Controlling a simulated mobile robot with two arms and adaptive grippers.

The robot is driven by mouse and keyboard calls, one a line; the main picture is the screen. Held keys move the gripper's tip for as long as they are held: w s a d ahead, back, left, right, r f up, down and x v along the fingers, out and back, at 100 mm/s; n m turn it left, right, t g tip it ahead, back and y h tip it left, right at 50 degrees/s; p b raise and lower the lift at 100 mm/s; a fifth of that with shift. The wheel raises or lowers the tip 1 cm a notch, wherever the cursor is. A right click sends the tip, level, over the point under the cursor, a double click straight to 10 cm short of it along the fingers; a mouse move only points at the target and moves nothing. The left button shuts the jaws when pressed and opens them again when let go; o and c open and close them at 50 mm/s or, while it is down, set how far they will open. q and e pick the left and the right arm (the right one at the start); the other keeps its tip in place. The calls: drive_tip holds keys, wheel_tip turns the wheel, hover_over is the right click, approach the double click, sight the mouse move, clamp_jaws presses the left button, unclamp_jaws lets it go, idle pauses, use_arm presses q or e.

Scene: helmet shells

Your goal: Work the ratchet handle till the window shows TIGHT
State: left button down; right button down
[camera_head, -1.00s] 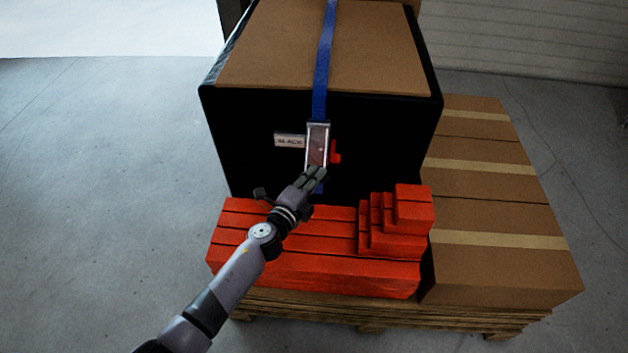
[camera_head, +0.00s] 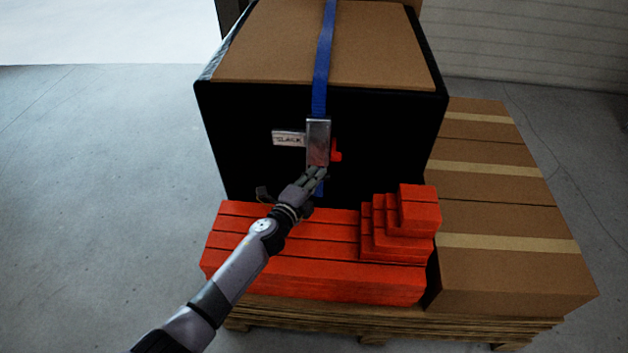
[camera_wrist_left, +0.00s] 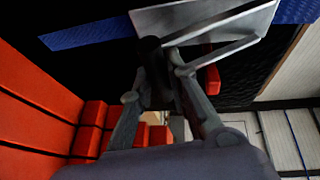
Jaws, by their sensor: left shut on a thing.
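The metal ratchet handle (camera_head: 318,142) sits on the blue strap (camera_head: 323,62) at the black front face of a large load. My left gripper (camera_head: 318,174) is shut on the handle's lower end. The wrist view also shows the handle (camera_wrist_left: 205,18) and the gripper (camera_wrist_left: 165,50) at its grip bar. The window (camera_head: 288,139) is a small pale plate left of the handle; its lettering is blurred and looks like SLACK. A red tab (camera_head: 336,150) sticks out right of the handle. My right gripper is not in view.
Red stacked blocks (camera_head: 300,265) lie just below my left arm, with a stepped pile (camera_head: 415,210) at right. Brown cartons (camera_head: 505,215) stand on the right. A wooden pallet (camera_head: 400,325) bears the load. Grey floor at left is clear.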

use_arm(q)
drive_tip(key=shift+w+d+r, duration=0.15)
drive_tip(key=shift+w+r, duration=0.05)
drive_tip(key=shift+r, duration=0.3)
drive_tip(key=c, duration=1.9)
unclamp_jaws()
drive_tip(key=o, duration=0.4)
drive_tip(key=shift+d+f, duration=0.1)
drive_tip(key=shift+f, duration=0.05)
drive_tip(key=shift+c, duration=0.2)
drive_tip(key=shift+s+f, duration=0.15)
drive_tip(key=v, duration=1.2)
